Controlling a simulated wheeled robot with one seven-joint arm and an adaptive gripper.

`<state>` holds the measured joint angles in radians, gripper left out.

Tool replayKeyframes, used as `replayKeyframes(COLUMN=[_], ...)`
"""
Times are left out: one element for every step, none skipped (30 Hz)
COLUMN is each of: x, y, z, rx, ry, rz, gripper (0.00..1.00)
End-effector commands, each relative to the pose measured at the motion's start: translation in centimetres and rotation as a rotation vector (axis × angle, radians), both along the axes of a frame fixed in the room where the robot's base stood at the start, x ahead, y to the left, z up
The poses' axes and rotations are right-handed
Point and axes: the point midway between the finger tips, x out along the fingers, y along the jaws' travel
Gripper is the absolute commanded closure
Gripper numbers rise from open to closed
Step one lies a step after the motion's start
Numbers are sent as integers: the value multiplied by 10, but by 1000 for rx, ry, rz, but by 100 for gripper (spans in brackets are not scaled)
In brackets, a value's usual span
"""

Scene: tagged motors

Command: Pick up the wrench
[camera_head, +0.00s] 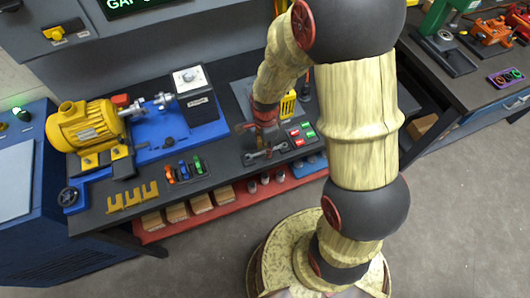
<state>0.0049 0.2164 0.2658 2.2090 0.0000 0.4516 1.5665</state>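The wrench (267,152) is a small grey tool lying on a dark patch of the workbench, left of a small panel with red and green buttons. My gripper (261,133) is at the end of my wooden-looking arm, just above and behind the wrench in the picture. It looks apart from the wrench, but the gap is hard to judge. The fingers are small and dark against the bench, so whether they are open or shut does not show.
The button panel (300,134) and a yellow basket (287,106) are close on the right. Another bench (480,93) is at right.

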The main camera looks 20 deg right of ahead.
Motion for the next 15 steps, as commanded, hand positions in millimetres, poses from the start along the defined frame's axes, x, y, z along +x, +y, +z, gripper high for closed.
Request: replayKeyframes(x=[0,0,0,0,0,0,0,0,0,0,0,0,0,0,0], y=[0,0,0,0,0,0,0,0,0,0,0,0,0,0,0], z=[-6,-7,-8,-8,-7,-7,-7,-7,-7,-7,-7,-7,-7,-7,-7], rx=[0,0,0,0,0,0,0,0,0,0,0,0,0,0,0], ry=[1,0,-1,-2,-2,-2,-2,-2,-2,-2,-2,-2,-2,-1,-1], rz=[0,0,0,0,0,0,0,0,0,0,0,0,0,0,0], gripper=[68,68,68,68,68,68,68,68,70,72,74,76,78,79,82])
